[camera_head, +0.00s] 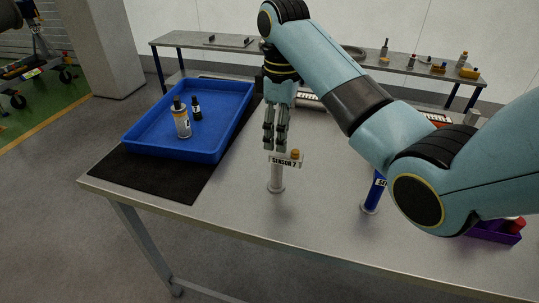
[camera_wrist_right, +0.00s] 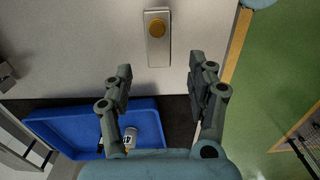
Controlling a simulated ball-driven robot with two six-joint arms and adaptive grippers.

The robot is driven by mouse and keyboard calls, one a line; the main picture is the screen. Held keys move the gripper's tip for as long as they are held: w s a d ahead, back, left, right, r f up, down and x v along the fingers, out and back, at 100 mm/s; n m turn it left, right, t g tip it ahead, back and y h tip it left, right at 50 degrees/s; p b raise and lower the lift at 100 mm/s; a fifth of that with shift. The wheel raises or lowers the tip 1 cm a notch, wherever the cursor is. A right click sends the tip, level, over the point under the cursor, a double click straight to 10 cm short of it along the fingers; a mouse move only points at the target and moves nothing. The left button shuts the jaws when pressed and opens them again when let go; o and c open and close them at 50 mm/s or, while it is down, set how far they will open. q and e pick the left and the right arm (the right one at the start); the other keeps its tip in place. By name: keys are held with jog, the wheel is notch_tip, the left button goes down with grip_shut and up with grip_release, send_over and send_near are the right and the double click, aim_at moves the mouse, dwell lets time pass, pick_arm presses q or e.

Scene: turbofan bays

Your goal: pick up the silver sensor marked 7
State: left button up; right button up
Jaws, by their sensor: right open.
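The silver sensor marked 7 (camera_head: 277,180) stands upright on the table, its "SENSOR 7" label at the top with a round gold piece on it. In the right wrist view the sensor (camera_wrist_right: 157,48) shows from above, with its gold top, ahead of the fingertips. My right gripper (camera_head: 275,140) points down just behind and above the sensor in the head view. In the right wrist view the right gripper (camera_wrist_right: 163,82) has its fingers wide apart with nothing between them. I cannot tell from these views whether a finger touches the sensor. My left gripper is not in view.
A blue tray (camera_head: 225,138) with a spray can (camera_head: 181,120) and a small dark bottle (camera_head: 196,108) sits on a black mat (camera_head: 134,178) at left. A blue sensor (camera_head: 373,193) stands to the right, partly behind my arm. A purple bin (camera_head: 494,236) is at far right.

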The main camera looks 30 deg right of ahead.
aim_at(281, 154)
notch_tip(281, 154, down, 2)
jog(key=shift+d+f, duration=0.1)
jog(key=shift+f, duration=0.15)
notch_tip(281, 154, down, 4)
jog(key=shift+s+r, duration=0.15)
jog(key=shift+r, duration=0.05)
jog(key=f, duration=0.3)
jog(key=shift+s+d+f+p, duration=0.1)
jog(key=shift+d+f+p, duration=0.1)
jog(key=shift+f+p, duration=0.15)
jog(key=shift+f, duration=0.3)
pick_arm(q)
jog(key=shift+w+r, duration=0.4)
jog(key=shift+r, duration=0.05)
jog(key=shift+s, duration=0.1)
pick_arm(e)
jog(key=shift+c, duration=0.4)
jog(key=c, duration=0.5)
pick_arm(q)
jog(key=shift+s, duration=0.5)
pick_arm(e)
jog(key=shift+r, duration=0.1)
grip_shut()
